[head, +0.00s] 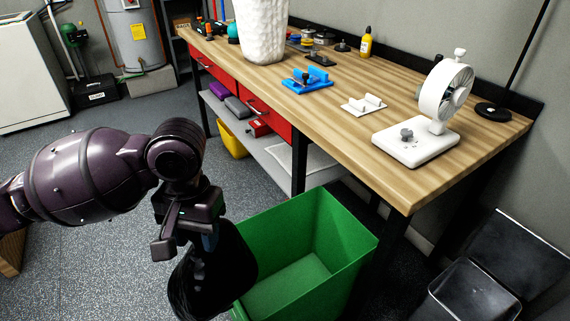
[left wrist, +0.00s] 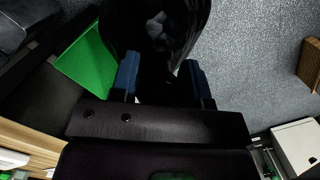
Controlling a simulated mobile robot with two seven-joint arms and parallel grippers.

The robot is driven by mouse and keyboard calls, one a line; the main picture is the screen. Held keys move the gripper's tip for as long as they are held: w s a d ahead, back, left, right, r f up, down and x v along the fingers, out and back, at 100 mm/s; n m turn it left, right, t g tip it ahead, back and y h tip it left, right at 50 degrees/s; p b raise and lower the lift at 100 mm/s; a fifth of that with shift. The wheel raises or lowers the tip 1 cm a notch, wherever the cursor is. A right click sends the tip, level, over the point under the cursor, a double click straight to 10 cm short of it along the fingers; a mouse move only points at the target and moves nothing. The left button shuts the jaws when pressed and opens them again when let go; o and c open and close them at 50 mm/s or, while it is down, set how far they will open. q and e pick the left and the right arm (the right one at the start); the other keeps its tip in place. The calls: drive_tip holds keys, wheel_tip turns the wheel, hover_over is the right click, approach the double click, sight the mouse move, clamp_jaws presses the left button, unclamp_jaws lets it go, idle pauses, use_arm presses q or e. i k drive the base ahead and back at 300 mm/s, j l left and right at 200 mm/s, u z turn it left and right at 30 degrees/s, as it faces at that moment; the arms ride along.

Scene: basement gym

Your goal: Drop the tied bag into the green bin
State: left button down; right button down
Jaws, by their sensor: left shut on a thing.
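The tied bag (head: 212,275) is black and glossy, and it hangs below my left gripper (head: 207,238). The left gripper is shut on the top of the bag. In the left wrist view the bag (left wrist: 160,30) shows between the two blue fingertips of the gripper (left wrist: 163,78). The green bin (head: 345,240) stands open on the floor in front of the workbench, and its visible inside is empty. In the head view the bag overlaps the bin's left side; I cannot tell whether it is over the opening. The bin also shows in the left wrist view (left wrist: 88,62). My right gripper is not in view.
A wooden workbench (head: 400,180) stands behind the bin, with a white fan (head: 440,95), a white textured vessel (head: 262,30) and blue and white parts on top. A dark open container (head: 470,290) stands at the lower right. Carpet floor (head: 90,260) is clear at left.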

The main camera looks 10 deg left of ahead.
sight(291, 297)
drive_tip(key=i+l+u, duration=0.3)
drive_tip(key=i+l, duration=0.2)
drive_tip(key=l, duration=0.15)
drive_tip(key=i+l, duration=0.2)
drive_tip(key=l, duration=0.15)
